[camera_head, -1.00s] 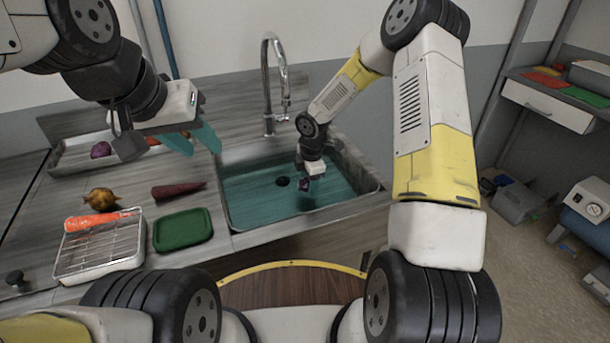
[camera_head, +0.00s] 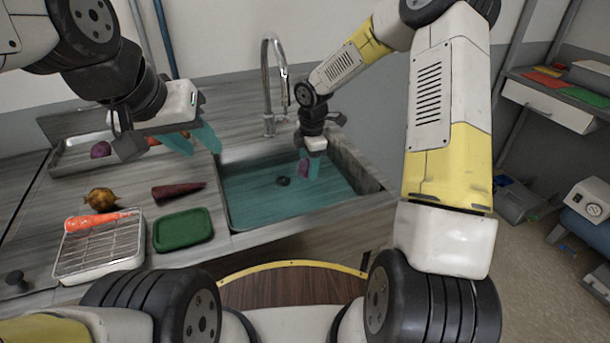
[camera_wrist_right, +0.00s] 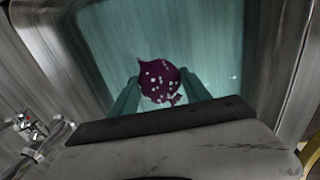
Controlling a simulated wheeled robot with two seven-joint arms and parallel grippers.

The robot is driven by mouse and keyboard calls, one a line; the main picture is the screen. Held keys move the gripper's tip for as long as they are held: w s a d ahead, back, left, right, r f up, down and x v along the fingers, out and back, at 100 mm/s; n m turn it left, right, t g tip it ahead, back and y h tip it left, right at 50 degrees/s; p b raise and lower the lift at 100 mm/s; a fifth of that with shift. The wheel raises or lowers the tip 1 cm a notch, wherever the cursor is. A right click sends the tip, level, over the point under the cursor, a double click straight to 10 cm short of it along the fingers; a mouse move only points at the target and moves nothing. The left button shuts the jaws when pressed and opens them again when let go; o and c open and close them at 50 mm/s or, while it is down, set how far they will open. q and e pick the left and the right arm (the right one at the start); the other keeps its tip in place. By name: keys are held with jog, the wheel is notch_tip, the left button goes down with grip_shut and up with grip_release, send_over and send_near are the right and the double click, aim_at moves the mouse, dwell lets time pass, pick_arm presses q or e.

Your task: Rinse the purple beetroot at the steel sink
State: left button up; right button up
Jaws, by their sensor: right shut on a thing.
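The purple beetroot (camera_head: 304,168) is held between the teal fingers of my right gripper (camera_head: 309,166), over the basin of the steel sink (camera_head: 245,203). In the right wrist view the beetroot (camera_wrist_right: 160,80) is dark purple with pale specks, and the fingers (camera_wrist_right: 160,92) press on both its sides. Whether it touches the teal basin floor is hard to tell; it looks raised above it. The tap (camera_head: 268,90) stands behind the basin, left of the gripper. My left gripper (camera_head: 194,140) hangs over the counter left of the sink, its teal fingers apart and empty.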

aim_at(308, 161)
jog(key=shift+r, duration=3.85)
jog(key=shift+r, duration=0.1)
notch_tip(308, 161, up, 4)
jog(key=shift+f, duration=0.1)
jog(key=shift+s, duration=0.1)
